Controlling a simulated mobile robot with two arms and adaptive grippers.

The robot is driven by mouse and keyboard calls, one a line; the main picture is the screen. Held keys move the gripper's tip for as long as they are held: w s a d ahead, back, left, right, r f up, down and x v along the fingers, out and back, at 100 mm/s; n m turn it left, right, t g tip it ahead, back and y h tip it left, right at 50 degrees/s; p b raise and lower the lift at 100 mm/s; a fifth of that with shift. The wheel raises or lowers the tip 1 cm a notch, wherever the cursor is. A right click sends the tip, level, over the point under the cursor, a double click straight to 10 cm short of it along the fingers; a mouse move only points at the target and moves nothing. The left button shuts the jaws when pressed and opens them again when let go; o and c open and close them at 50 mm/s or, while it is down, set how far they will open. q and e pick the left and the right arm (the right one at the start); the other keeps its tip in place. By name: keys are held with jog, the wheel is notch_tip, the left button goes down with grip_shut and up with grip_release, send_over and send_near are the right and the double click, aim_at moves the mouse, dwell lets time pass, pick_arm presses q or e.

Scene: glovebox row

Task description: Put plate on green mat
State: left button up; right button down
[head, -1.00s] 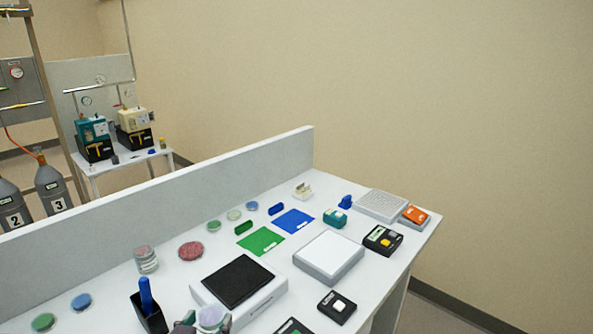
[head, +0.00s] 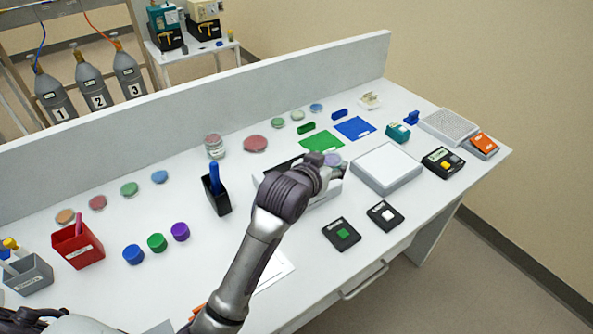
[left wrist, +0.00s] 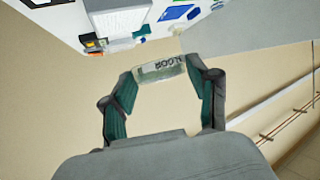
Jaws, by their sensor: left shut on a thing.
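My left gripper (head: 322,163) is shut on a small round plate (head: 333,159) with a pale lilac top. The left wrist view shows the clear plate (left wrist: 160,69) edge-on between the fingertips (left wrist: 160,76), with dark lettering on its side. The green mat (head: 322,141) lies flat on the table, just behind the gripper in the head view; its front edge is partly hidden by the gripper and plate. The plate appears to be above the white box, apart from the mat. My right gripper is not in view.
A blue mat (head: 355,128) lies right of the green one. A green block (head: 306,128) and several other dishes sit behind. A white box (head: 323,190) is partly under my arm, and a white-topped device (head: 386,168) stands to its right. A low wall (head: 200,110) runs along the back.

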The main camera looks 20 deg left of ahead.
pick_arm(q)
jog(key=shift+w+a+f, duration=0.1)
jog(key=shift+a+f, duration=0.05)
jog(key=shift+a, duration=0.1)
jog(key=w+a+f+p, duration=0.1)
jog(key=a+f, duration=0.1)
jog(key=a, duration=0.1)
jog(key=w+a+f, duration=0.2)
jog(key=a, duration=0.1)
jog(key=w+a+f+p, duration=0.1)
jog(key=w+a+f, duration=0.1)
jog(key=a, duration=0.2)
jog(key=shift+w+f+p, duration=0.15)
jog(key=shift+f+p, duration=0.15)
jog(key=shift+f, duration=0.05)
notch_tip(320, 180, down, 3)
jog(key=shift+d+r+p, duration=0.1)
jog(key=shift+r+p, duration=0.1)
jog(key=shift+p, duration=0.65)
jog(key=shift+f, duration=0.5)
jog(key=shift+f, duration=0.15)
jog(key=o, duration=1.2)
jog(key=shift+o, duration=0.2)
